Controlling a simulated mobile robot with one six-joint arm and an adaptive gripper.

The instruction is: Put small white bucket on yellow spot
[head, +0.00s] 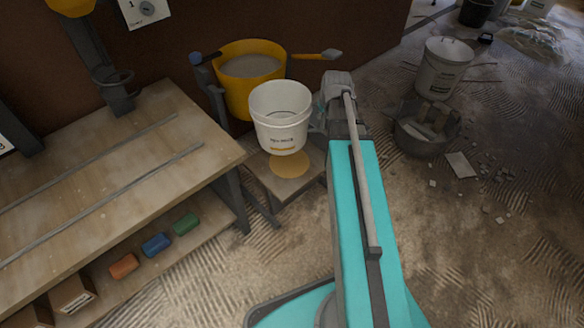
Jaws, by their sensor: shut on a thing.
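The small white bucket (280,133) is upright, with dark print and a yellow band low on its side. It appears held a little above the small wooden platform (262,179). The yellow spot (290,164) is a flat tan-yellow disc on that platform, just below the bucket in the picture and partly covered by it. My gripper (316,118) is at the bucket's right side, shut on it. The fingertips are mostly hidden by the bucket and my arm. I cannot tell the exact gap between bucket and spot.
A yellow bucket (246,97) of grey mix stands close behind the white one, with tools at its rim. A wooden workbench (120,180) is at left, with coloured blocks on its lower shelf. A lidded white bucket (441,72) and rubble are at right.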

